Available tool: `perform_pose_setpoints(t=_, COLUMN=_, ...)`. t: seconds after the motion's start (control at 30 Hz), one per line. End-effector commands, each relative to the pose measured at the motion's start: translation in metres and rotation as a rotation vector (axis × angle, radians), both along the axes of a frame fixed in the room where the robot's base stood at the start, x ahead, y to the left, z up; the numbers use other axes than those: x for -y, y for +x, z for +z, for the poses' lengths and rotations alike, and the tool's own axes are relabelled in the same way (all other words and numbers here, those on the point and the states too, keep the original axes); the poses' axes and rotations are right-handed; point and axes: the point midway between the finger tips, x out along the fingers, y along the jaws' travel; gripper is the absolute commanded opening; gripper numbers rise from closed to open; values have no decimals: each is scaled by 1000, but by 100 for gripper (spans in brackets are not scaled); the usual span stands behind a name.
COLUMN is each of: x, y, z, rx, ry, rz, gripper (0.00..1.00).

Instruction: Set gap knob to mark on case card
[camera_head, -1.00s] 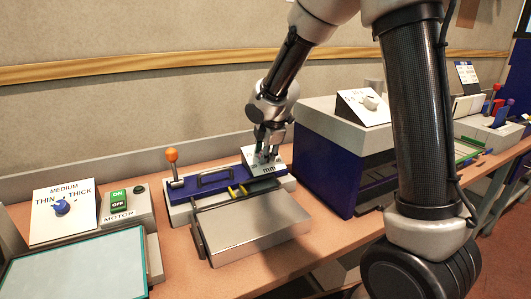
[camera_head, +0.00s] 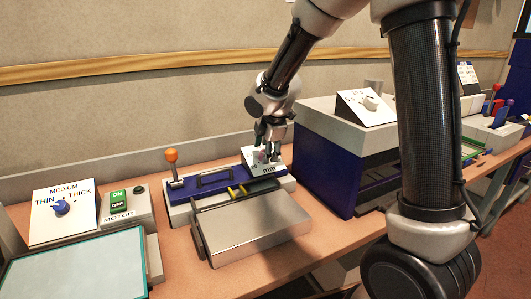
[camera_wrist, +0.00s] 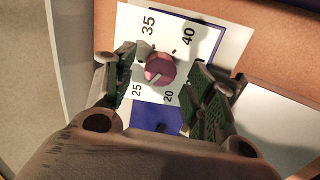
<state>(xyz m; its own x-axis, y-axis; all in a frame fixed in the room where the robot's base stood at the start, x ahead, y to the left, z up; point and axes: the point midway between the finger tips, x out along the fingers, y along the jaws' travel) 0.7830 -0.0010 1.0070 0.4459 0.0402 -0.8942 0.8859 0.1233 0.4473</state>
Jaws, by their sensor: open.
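The gap knob (camera_wrist: 160,69) is a round pink knob with a pale pointer line, on a white dial plate (camera_wrist: 188,36) marked 20, 25, 35 and 40 in the wrist view. In that view the pointer line lies toward the lower left of the knob. My gripper (camera_wrist: 166,80) is open, one finger on each side of the knob, with some room at the right finger. In the head view my gripper (camera_head: 270,155) is at the dial plate marked mm (camera_head: 262,163), partly covering the knob (camera_head: 260,157).
A blue and grey machine with an orange-tipped lever (camera_head: 171,155) carries the dial. A large blue and grey box (camera_head: 335,150) stands close on the right. A thin/thick dial (camera_head: 62,208) and a motor switch box (camera_head: 122,204) are at left.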

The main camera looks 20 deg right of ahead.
Motion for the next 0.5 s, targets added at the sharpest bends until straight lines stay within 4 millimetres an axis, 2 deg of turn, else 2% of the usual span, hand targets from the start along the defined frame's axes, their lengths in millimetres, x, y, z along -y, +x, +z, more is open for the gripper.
perform_pose_setpoints(t=0.3, x=2, y=-31, z=65, rx=5, ry=3, rz=0, gripper=55)
perform_pose_setpoints(t=0.5, x=4, y=-43, z=87, rx=2, ry=2, rz=1, gripper=55)
